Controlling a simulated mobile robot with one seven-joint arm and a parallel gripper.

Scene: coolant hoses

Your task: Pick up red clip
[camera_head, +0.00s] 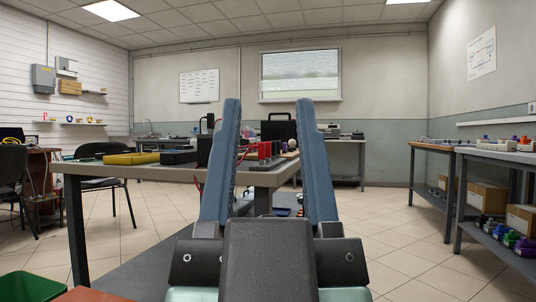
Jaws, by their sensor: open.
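My gripper (268,104) points away from me in the middle of the view. Its two long blue fingers stand well apart, with nothing held between them. I cannot pick out the red clip for certain. Small upright red objects (264,151) show on the far part of the grey table (150,170), seen between the fingers. Small coloured pieces, one reddish (45,117), sit on a white wall shelf at the far left. The fingers and wrist hide part of the table's right end.
A yellow case (131,158) and dark boxes lie on the table. A black chair (105,185) stands behind it. A shelf unit (500,157) with bins and cartons stands at right. A green bin (30,288) is at lower left. The tiled floor (390,220) at right is clear.

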